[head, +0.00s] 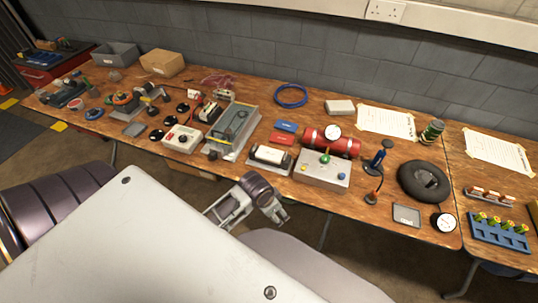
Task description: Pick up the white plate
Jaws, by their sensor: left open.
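A small flat whitish slab (340,107) lies near the back of the wooden table, between the blue cable ring and a sheet of paper. It is the closest match I see to a white plate, but I cannot tell for certain that it is one. My left gripper (278,215) is open and empty, in front of the table's front edge and well apart from the slab. My right gripper is not in view.
The wooden table (225,81) is crowded. A red cylinder (318,141) with a gauge and a grey box (322,168) with knobs stand between my left gripper and the slab. A black tyre (425,180) lies to the right. A grey block wall closes the back.

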